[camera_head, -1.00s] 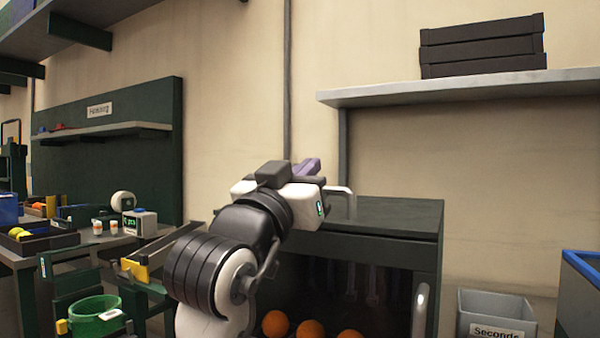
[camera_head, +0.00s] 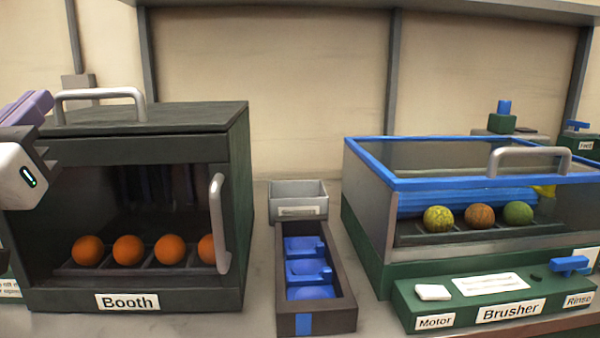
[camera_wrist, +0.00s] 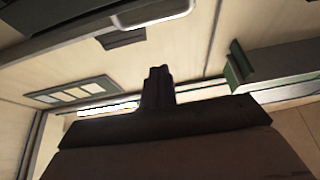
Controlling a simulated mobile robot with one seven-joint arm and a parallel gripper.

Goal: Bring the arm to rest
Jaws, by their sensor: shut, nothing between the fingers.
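My arm's end shows at the left edge of the head view, a white and black wrist with purple parts, in front of the booth's upper left. In the wrist view my gripper (camera_wrist: 158,86) points up toward the ceiling and wall, its dark fingers together with nothing between them. The dark booth (camera_head: 128,302) has a glass front and a grey handle, and several oranges (camera_head: 128,250) sit in a row inside it. My arm's end looks nearer the camera than the booth; I cannot tell the gap.
A narrow tray (camera_head: 317,318) with blue cups stands right of the booth, a small grey bin (camera_head: 298,192) behind it. The brusher (camera_head: 450,300) stands further right, with a blue-rimmed lid and three mottled fruits (camera_head: 480,216) inside. A shelf (camera_head: 440,12) runs above.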

